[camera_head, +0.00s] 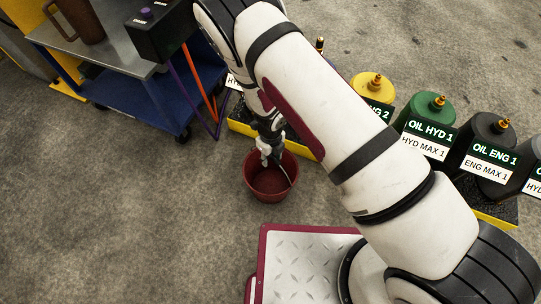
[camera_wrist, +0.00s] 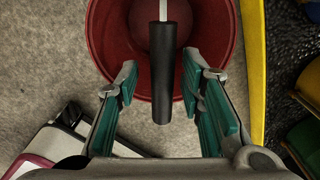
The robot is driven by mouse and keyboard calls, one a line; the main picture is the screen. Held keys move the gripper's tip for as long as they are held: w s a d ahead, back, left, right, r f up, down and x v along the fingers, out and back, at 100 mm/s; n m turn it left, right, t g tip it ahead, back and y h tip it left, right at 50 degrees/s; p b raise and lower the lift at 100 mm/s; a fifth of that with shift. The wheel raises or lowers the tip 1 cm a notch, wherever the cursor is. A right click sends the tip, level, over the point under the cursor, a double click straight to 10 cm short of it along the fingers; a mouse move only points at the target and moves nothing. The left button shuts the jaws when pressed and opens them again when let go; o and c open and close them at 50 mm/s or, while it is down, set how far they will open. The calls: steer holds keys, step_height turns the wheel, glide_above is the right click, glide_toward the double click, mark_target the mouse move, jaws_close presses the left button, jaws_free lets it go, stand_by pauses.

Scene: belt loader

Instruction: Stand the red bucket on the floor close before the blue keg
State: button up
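The red bucket (camera_head: 269,184) stands upright on the floor, just in front of the yellow-edged rack. In the wrist view the open top of the bucket (camera_wrist: 113,38) fills the upper middle. Its black handle grip (camera_wrist: 163,75) lies between my fingers. My gripper (camera_wrist: 163,88) is open, with one green-padded finger on each side of the grip and gaps on both sides. In the head view my gripper (camera_head: 269,148) is over the bucket, partly hidden by the arm. I see no blue keg for certain; my arm hides part of the row of containers.
Yellow, green (camera_head: 427,112) and black (camera_head: 487,137) labelled containers stand on the rack at right. A blue cart (camera_head: 177,92) with a grey top, carrying a brown jug (camera_head: 80,20), stands upper left. The floor left of the bucket is clear.

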step_height(320, 180, up, 12)
steer(key=p, duration=0.5)
steer(key=shift+r, duration=0.15)
